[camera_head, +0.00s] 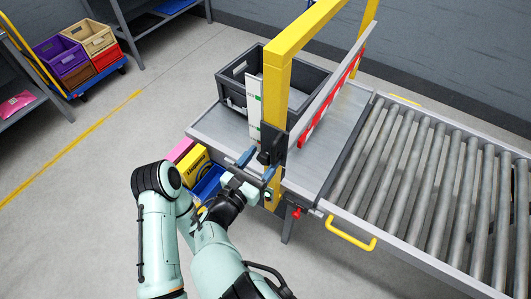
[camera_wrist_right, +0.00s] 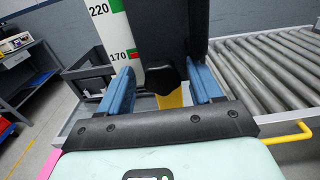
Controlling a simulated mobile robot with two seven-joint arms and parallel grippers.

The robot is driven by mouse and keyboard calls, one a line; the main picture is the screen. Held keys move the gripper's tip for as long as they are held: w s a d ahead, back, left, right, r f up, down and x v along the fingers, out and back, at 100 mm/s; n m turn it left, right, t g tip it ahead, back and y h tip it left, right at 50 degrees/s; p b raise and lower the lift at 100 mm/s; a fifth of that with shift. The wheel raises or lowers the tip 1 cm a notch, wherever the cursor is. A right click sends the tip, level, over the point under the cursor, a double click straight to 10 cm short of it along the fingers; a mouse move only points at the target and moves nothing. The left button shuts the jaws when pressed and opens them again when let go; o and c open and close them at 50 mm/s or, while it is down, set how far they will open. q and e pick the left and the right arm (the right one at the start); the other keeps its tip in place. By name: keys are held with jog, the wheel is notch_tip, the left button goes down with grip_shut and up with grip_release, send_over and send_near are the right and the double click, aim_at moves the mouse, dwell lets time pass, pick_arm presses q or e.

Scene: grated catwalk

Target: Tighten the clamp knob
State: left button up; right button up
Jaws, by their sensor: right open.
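The clamp knob (camera_head: 265,157) is black and lobed. It sits on a black clamp block at the yellow gantry post (camera_head: 277,95). In the right wrist view the knob (camera_wrist_right: 164,79) shows between the two blue fingers. My right gripper (camera_head: 257,166) is open, with one finger on each side of the knob; I cannot tell whether either finger touches it. A white scale (camera_wrist_right: 108,30) marked 220 and 170 stands left of the knob, with green and red marks. My left gripper is not in view.
A grey crate (camera_head: 232,95) stands on the metal table behind the post. A roller conveyor (camera_head: 430,190) with a yellow handle (camera_head: 350,236) lies to the right. Below the table are a yellow box (camera_head: 193,163) and a blue bin (camera_head: 208,184). A red knob (camera_head: 297,213) sits under the edge.

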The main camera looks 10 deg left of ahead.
jog(key=shift+s, duration=0.3)
jog(key=c, duration=1.1)
jog(key=shift+o, duration=0.2)
